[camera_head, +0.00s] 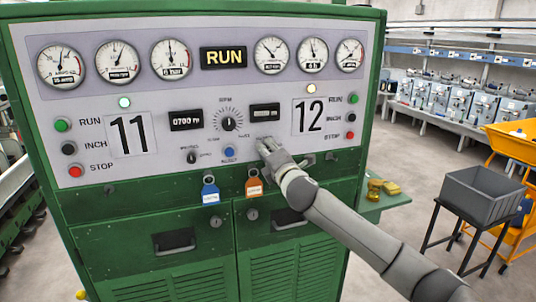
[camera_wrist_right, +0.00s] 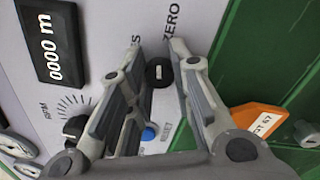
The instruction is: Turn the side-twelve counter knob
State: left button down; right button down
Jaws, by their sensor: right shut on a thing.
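The side-twelve counter knob (camera_wrist_right: 160,72) is a small black round knob with a pale mark, below the word ZERO in the right wrist view. My right gripper (camera_wrist_right: 156,52) has its two fingers on either side of this knob and is shut on it. In the head view my right gripper (camera_head: 266,147) is against the panel below the counter display (camera_head: 265,113) and hides the knob. The display also shows in the wrist view (camera_wrist_right: 52,42), reading 0000 m. The 12 plate (camera_head: 310,115) is up and to the right. My left gripper is not in view.
A blue reset button (camera_head: 229,152) and the RPM dial (camera_head: 229,121) are left of my gripper. Orange (camera_head: 254,186) and blue (camera_head: 210,190) tags hang below. Side twelve's run, inch and stop buttons (camera_head: 351,117) are at right. A grey bin (camera_head: 480,193) stands farther right.

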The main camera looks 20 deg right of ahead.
jog(key=shift+m, duration=1.4)
jog(key=shift+b, duration=0.3)
jog(key=c, duration=1.3)
grip_release()
jog(key=shift+o, duration=0.2)
jog(key=s, duration=1.2)
jog(key=shift+d+f, duration=0.25)
jog(key=shift+f, duration=0.1)
